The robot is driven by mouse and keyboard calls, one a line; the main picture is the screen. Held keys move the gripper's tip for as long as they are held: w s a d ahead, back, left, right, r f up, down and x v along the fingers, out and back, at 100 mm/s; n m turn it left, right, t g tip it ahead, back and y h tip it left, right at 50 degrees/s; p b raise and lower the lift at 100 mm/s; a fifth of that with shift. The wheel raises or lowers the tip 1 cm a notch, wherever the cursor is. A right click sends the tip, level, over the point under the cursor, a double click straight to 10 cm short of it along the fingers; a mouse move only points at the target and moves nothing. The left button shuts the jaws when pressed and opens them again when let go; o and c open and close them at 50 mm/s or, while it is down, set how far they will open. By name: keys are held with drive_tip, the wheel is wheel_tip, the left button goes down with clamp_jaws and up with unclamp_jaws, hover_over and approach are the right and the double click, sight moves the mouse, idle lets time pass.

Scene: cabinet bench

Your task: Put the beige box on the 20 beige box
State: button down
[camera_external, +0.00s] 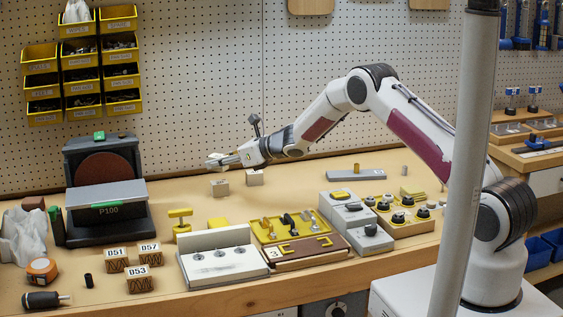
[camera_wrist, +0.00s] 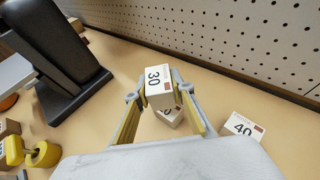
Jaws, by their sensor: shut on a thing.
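My gripper (camera_wrist: 160,90) is shut on a beige box with a label reading 30 (camera_wrist: 158,82), its fingers on either side. In the external view my gripper (camera_external: 214,161) is above the bench, with the held box partly hidden at its tip. Another beige box (camera_wrist: 170,119) rests on the bench below the held one; its number is mostly covered, so I cannot read it fully. It also shows in the external view (camera_external: 219,189) below my gripper. A beige box marked 40 (camera_wrist: 243,129) sits to the right; it appears beneath my wrist in the external view (camera_external: 254,178).
A black and grey sander (camera_external: 104,195) stands to the left. Yellow pieces (camera_external: 180,222), a white switch block (camera_external: 222,256) and a yellow-topped tray (camera_external: 297,246) lie toward the front. The pegboard wall (camera_wrist: 240,30) rises behind. Bare bench surrounds the boxes.

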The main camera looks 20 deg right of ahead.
sight(225, 170)
drive_tip(key=shift+f, duration=1.8)
drive_tip(key=shift+f, duration=0.15)
drive_tip(key=c, duration=1.7)
unclamp_jaws()
drive_tip(key=shift+d, duration=0.1)
drive_tip(key=shift+v, duration=6)
